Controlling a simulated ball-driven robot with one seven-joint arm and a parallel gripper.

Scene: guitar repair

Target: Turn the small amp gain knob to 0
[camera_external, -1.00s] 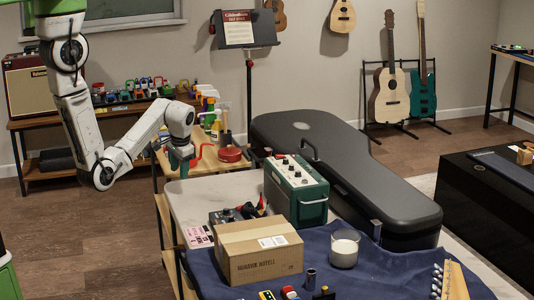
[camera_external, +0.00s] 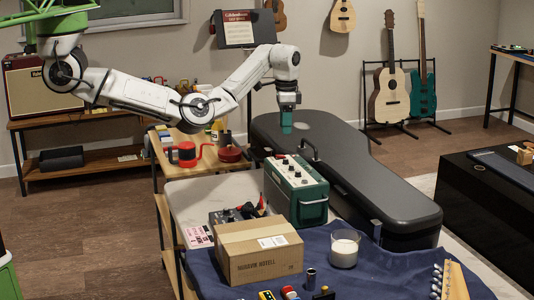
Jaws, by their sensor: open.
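The small amp (camera_external: 296,190) is a green box with a cream control panel and a dark carry handle. It stands on the table behind the cardboard box. Several dark knobs (camera_external: 285,170) sit on its panel; I cannot tell which is the gain knob or where it points. My gripper (camera_external: 286,125) hangs pointing down above the far end of the amp, clear of the knobs. Its fingers are small and teal in this view, open, with nothing seen between them.
A cardboard box (camera_external: 259,250) and a white candle glass (camera_external: 344,248) stand in front of the amp. A black guitar case (camera_external: 350,180) lies close on its right. A pedal-like device (camera_external: 233,214) lies left of the amp. Pale tabletop (camera_external: 195,195) is bare at the left.

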